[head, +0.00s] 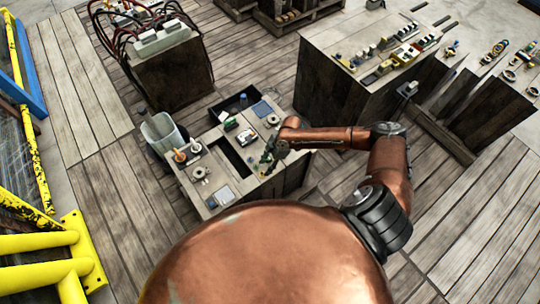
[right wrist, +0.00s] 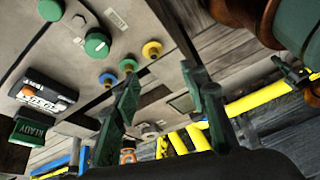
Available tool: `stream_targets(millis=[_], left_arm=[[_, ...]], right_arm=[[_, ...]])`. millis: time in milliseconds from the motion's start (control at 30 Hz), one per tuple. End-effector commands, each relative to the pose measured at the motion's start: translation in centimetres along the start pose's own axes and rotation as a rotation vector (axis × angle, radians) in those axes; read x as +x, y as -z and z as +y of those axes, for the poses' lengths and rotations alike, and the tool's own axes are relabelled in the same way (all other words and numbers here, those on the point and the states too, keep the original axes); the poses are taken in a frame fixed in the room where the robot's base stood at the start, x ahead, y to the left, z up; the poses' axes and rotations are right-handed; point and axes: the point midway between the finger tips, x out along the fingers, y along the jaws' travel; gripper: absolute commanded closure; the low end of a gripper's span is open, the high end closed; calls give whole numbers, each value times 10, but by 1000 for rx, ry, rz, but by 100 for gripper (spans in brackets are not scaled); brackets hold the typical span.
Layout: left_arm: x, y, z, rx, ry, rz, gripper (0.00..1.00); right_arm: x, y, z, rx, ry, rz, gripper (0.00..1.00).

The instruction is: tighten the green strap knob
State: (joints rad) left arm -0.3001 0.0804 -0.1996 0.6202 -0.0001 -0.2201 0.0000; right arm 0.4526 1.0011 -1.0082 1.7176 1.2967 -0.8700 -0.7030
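A large round green knob (right wrist: 97,44) sits on a grey panel in the right wrist view. Another green knob (right wrist: 51,10) is at its upper left, and a smaller green-topped knob (right wrist: 128,65) lies nearer my fingers. I cannot tell which is the strap knob, and the knobs are too small to make out in the head view. My right gripper (right wrist: 162,76) is open, its two dark green fingers apart with nothing held between them. In the head view the right gripper (head: 267,162) is over the right part of the workbench (head: 222,198). My left gripper is not in view.
On the bench are a black tray (head: 232,106) and orange-topped items (head: 180,155). A grey bin (head: 160,132) stands at its left.

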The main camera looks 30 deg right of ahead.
Motion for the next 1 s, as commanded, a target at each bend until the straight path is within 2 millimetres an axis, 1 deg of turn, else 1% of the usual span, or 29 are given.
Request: stream_targets(millis=[33, 100, 200, 267, 367, 600, 700, 833, 1000], left_arm=[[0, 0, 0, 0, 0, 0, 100], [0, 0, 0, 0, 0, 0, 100], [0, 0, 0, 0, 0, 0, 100], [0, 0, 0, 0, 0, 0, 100], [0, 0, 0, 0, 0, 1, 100], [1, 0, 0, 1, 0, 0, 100], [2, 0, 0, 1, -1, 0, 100], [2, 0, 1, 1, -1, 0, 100], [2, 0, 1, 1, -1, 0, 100]], right_arm=[[-17, -17, 22, 7, -24, -17, 60], [-33, -33, 42, 19, -47, -24, 60], [-48, -47, 58, 32, -70, -28, 60], [-49, -50, 62, 36, -76, -28, 60], [-42, -52, 65, 39, -78, -28, 60], [-3, -53, 67, 40, -78, -28, 60], [10, -54, 68, 39, -77, -28, 60], [20, -54, 69, 39, -79, -28, 60], [25, -54, 69, 39, -79, -28, 60]])
